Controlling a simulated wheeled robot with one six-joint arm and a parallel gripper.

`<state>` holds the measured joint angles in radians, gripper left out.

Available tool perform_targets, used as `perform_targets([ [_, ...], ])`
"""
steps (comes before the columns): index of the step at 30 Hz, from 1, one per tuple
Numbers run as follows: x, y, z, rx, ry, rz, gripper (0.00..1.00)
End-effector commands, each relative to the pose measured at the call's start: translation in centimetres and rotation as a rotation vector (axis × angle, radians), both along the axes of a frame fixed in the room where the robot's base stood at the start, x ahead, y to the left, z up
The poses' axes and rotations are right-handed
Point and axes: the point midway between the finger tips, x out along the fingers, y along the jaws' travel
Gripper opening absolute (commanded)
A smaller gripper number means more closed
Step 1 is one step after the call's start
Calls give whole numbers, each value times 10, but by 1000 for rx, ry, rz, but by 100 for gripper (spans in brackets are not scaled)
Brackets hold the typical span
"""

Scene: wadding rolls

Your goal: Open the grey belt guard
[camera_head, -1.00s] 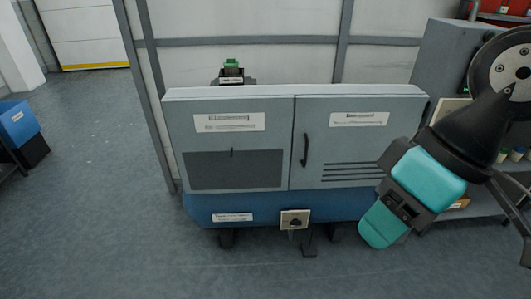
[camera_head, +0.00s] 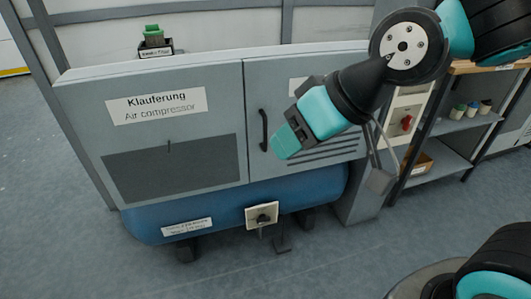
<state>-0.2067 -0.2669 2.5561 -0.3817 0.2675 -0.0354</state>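The grey guard (camera_head: 222,75) is a two-door housing above a blue tank (camera_head: 330,190), labelled "Air compressor" at left. Its right-hand door (camera_head: 300,172) has a black vertical bar handle (camera_head: 264,130) near its left edge and dark slots lower down. Both doors look shut. My gripper (camera_head: 284,143), with teal fingers, is in front of the right door, just right of the handle in the picture. Whether it touches the door is unclear. The fingers overlap in this view, so their opening is hidden. My gripper and wrist cover part of the right door and its label.
A small panel with a red switch (camera_head: 406,123) stands right of the housing. Farther right is a shelf (camera_head: 462,120) with small bottles and a box (camera_head: 416,163). A valve plate (camera_head: 262,216) is on the tank front. Floor in front is clear.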

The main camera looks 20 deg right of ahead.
Motion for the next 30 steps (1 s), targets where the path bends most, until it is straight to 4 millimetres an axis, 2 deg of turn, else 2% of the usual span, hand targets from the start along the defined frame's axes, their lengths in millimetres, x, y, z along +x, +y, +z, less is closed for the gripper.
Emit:
perform_targets([
  [1,13,-1,-40,18,-55,-29,39],
  [9,77,-23,-116,98,-398,-200,39],
  [15,111,-50,-160,128,-660,-312,39],
  [18,121,-63,-174,133,-773,-355,39],
  [22,127,-75,-183,136,-883,-391,39],
  [30,134,-83,-179,138,-959,-414,39],
])
